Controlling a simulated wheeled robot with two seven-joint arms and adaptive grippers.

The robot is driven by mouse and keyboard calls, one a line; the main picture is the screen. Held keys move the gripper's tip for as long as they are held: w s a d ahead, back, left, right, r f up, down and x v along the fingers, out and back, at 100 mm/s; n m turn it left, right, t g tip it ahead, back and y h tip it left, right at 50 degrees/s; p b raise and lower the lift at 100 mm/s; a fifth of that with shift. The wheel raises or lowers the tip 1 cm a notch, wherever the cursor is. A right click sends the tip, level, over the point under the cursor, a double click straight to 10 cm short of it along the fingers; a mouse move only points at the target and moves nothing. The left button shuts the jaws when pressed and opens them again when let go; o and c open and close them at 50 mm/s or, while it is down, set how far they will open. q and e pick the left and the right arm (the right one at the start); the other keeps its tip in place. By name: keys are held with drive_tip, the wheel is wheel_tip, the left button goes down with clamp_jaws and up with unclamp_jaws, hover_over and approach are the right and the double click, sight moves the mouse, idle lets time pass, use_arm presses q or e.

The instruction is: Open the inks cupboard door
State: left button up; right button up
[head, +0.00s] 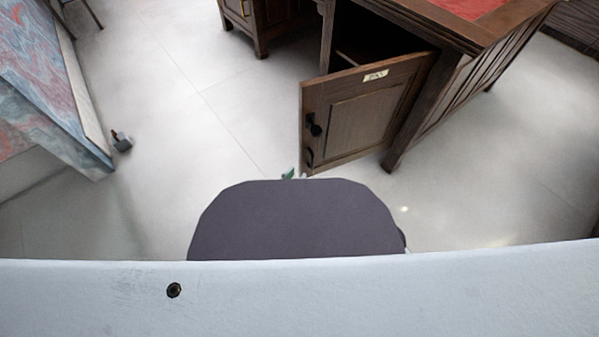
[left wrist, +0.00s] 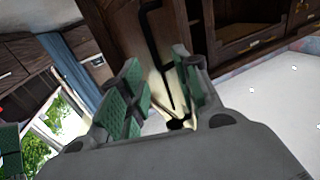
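The cupboard door (head: 358,112) of the wooden desk stands swung out, with the dark inside showing behind it. It carries a small pale label (head: 376,75), too small to read. A black fitting (head: 313,125) and a dark pull handle (head: 309,157) sit near its free edge. Only a green fingertip of my left gripper (head: 288,174) shows, just left of the door's lower corner. In the left wrist view the green-padded fingers of that gripper (left wrist: 158,60) are apart. A long black handle (left wrist: 152,40) appears in the gap; I cannot tell whether they touch it. My right gripper is out of view.
The red-topped desk (head: 475,8) continues to the right of the door. A marbled panel (head: 45,80) stands at the left, with a small dark object (head: 121,141) by it. The pale floor (head: 200,120) between them is clear.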

use_arm(q)
drive_tip(key=shift+v, duration=0.8)
